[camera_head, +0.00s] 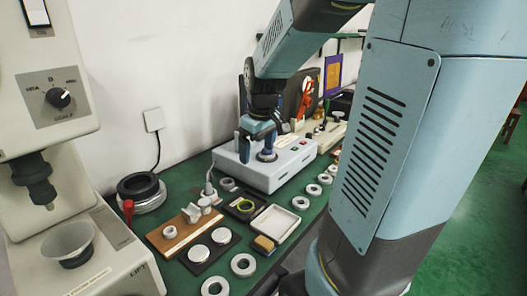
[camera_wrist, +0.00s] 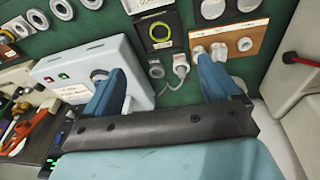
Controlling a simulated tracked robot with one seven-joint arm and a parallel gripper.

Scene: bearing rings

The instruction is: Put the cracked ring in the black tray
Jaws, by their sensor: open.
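Several grey metal rings lie on the green bench, including one (camera_head: 243,265) at the front and one (camera_head: 300,203) right of the white tray. No crack shows at this size, so I cannot tell which ring is cracked. A black square tray (camera_head: 229,208) holds a yellow-green ring (camera_head: 246,206); in the wrist view the tray (camera_wrist: 148,47) is at top centre. A black plate (camera_head: 190,266) with two pale discs lies nearer the front; I cannot tell whether it is also a tray. My gripper (camera_head: 257,152) is open and empty above the grey box; its fingers (camera_wrist: 150,70) are spread in the wrist view.
The grey box (camera_head: 285,165) stands under my gripper. A white tray (camera_head: 274,223), a wooden block (camera_head: 184,230) with pale parts and a cabled probe (camera_head: 209,188) are nearby. A tester (camera_head: 85,260) stands at left. Tools crowd the back.

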